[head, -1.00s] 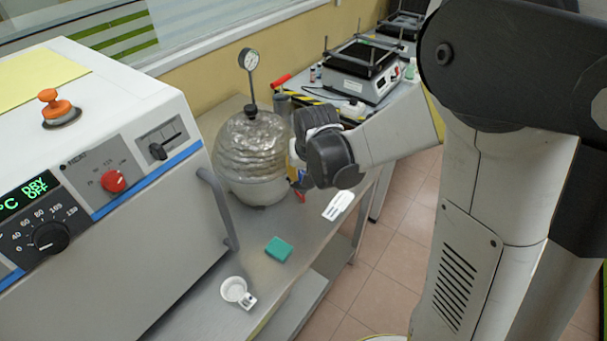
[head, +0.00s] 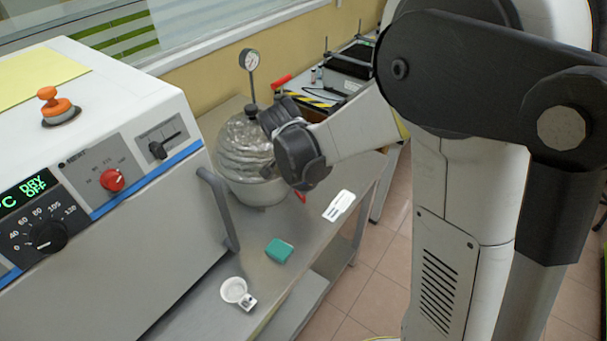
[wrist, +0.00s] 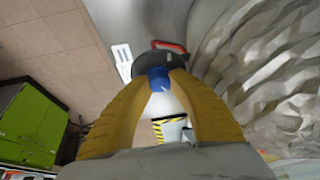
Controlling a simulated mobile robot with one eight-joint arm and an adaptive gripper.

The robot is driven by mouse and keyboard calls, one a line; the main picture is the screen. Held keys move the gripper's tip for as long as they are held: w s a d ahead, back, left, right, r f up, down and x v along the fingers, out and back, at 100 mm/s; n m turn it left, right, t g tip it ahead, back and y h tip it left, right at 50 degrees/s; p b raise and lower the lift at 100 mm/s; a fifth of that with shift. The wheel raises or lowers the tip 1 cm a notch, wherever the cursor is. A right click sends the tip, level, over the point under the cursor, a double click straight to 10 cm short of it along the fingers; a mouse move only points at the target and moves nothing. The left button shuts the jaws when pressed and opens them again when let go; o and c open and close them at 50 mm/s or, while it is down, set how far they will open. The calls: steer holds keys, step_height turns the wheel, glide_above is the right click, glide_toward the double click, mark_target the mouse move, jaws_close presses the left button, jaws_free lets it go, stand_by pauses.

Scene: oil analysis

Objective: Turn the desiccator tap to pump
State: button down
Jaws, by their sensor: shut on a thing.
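The desiccator (head: 245,150) is a rounded vessel wrapped in clear crinkled film, with a round gauge (head: 250,60) on a stem above it. It stands on the metal bench beside the oven. In the wrist view its crinkled side (wrist: 270,75) fills the right. My gripper (wrist: 163,80) has yellow fingers closed on a small blue part (wrist: 158,77), which looks like the tap's handle. A dark piece with a red loop (wrist: 170,45) lies just beyond it. In the head view my wrist hides the fingers and the tap. Which way the tap points cannot be told.
A white oven (head: 110,190) with a grey handle stands close on the left. Tiled floor is open to the right.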

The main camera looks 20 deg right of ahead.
stand_by(0.5)
steer(key=c, duration=1.2)
jaws_free()
steer(key=shift+o, duration=0.2)
steer(key=shift+r, duration=0.1)
steer(key=v, duration=0.8)
steer(key=shift+d, duration=0.1)
steer(key=s+d+r+n+t+y, duration=0.1)
steer(key=s+r+n+t, duration=0.1)
steer(key=s+n, duration=0.3)
steer(key=s+d+r+n+t+y, duration=0.1)
steer(key=s+n, duration=0.4)
steer(key=s, duration=0.7)
steer(key=shift+s+r+t+y, duration=0.4)
steer(key=shift+r+y, duration=0.2)
steer(key=shift+r, duration=0.35)
